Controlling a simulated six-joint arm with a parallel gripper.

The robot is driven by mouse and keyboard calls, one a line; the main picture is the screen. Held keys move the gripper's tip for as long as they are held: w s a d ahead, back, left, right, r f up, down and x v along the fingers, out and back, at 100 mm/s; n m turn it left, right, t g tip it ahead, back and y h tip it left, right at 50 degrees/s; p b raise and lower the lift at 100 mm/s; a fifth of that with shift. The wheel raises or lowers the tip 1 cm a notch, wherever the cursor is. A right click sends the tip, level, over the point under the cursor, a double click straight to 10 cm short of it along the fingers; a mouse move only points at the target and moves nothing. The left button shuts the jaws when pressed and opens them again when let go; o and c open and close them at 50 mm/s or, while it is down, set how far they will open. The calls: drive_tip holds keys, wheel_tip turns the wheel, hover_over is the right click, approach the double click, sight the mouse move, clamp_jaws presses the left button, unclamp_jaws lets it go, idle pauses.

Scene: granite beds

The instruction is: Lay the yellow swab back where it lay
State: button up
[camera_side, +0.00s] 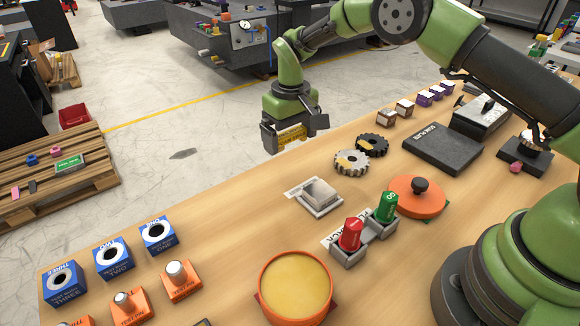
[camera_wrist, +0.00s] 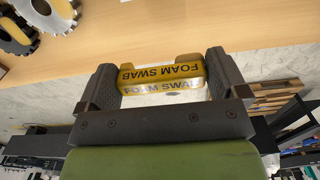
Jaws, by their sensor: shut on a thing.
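The yellow swab (camera_wrist: 162,74) is a small block lettered FOAM SWAB. It sits between the two dark fingers of my gripper (camera_wrist: 160,82) in the wrist view, one finger at each end. In the side view the yellow swab (camera_side: 292,135) shows at the bottom of my gripper (camera_side: 293,137), which is shut on it. My gripper holds it up at the far long edge of the wooden bench (camera_side: 235,230), apart from the top. I cannot tell which spot is the swab's own place.
Two gears, one dark (camera_side: 372,145) and one pale (camera_side: 351,163), stand right of my gripper. A grey tray (camera_side: 319,197), red and green bottles (camera_side: 351,234), an orange lidded pot (camera_side: 417,196) and an open orange tub (camera_side: 295,288) stand nearer.

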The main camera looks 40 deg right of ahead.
sight(291, 134)
wheel_tip(291, 134, down, 7)
drive_tip(key=shift+f, duration=0.2)
drive_tip(key=shift+f, duration=0.2)
drive_tip(key=o, duration=0.8)
drive_tip(key=shift+c, duration=0.2)
wheel_tip(291, 134, up, 12)
drive_tip(key=shift+d+r, duration=0.1)
drive_tip(key=shift+r, duration=0.15)
drive_tip(key=s+d+r+m+t+y, duration=0.1)
drive_tip(key=s+r+t, duration=0.1)
drive_tip(key=s+r, duration=0.55)
drive_tip(key=s+r+m+t, duration=0.15)
drive_tip(key=s+r, duration=0.25)
drive_tip(key=r, duration=0.6)
drive_tip(key=s+m+t+y, duration=0.1)
drive_tip(key=s+t, duration=0.2)
drive_tip(key=s, duration=1.3)
drive_tip(key=shift+s+d+r+t, duration=0.35)
drive_tip(key=shift+s+d, duration=0.05)
drive_tip(key=shift+d, duration=0.05)
drive_tip(key=shift+m, duration=0.25)
